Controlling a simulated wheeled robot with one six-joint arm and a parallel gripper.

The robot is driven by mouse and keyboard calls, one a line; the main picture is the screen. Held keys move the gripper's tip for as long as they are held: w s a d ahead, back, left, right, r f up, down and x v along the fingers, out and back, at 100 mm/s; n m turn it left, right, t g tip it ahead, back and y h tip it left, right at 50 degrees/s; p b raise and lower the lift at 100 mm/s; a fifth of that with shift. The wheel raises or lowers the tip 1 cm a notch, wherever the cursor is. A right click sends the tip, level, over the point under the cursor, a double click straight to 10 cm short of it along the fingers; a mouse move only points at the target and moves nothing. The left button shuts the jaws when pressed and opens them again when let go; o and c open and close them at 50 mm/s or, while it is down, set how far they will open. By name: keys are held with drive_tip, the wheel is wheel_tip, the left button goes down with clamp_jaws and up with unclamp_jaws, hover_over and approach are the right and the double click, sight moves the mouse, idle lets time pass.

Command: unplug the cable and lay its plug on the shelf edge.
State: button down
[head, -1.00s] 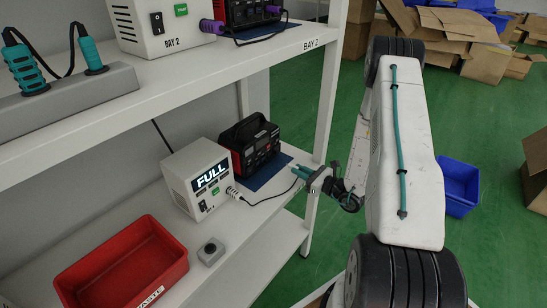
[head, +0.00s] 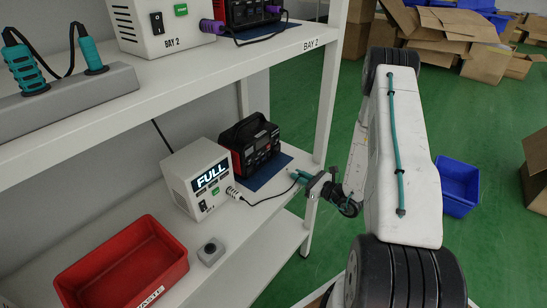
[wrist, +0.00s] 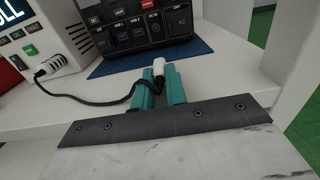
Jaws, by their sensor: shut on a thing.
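My gripper (head: 297,176) is at the front edge of the lower shelf (head: 268,212), near its right post. In the wrist view its teal fingers (wrist: 159,74) are shut on a white plug (wrist: 158,66) with a black cable (wrist: 93,101). The cable runs left over the shelf to a white connector (wrist: 41,74) at the white charger reading FULL (head: 197,179). The held plug is apart from the black and red power station (head: 256,146), which stands behind it on a blue mat (wrist: 188,50). The plug appears just above the shelf's front strip; exact contact is unclear.
A red bin (head: 122,264) and a small grey button box (head: 211,251) stand on the lower shelf at left. The upper shelf (head: 170,82) with the BAY 2 unit (head: 165,24) overhangs. A white post (head: 325,120) stands close to my gripper.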

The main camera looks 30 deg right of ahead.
drive_tip(key=shift+f, duration=0.35)
drive_tip(key=c, duration=1.3)
unclamp_jaws()
drive_tip(key=shift+c, duration=0.2)
drive_tip(key=shift+s, duration=0.1)
drive_tip(key=v, duration=0.7)
drive_tip(key=shift+s, duration=0.25)
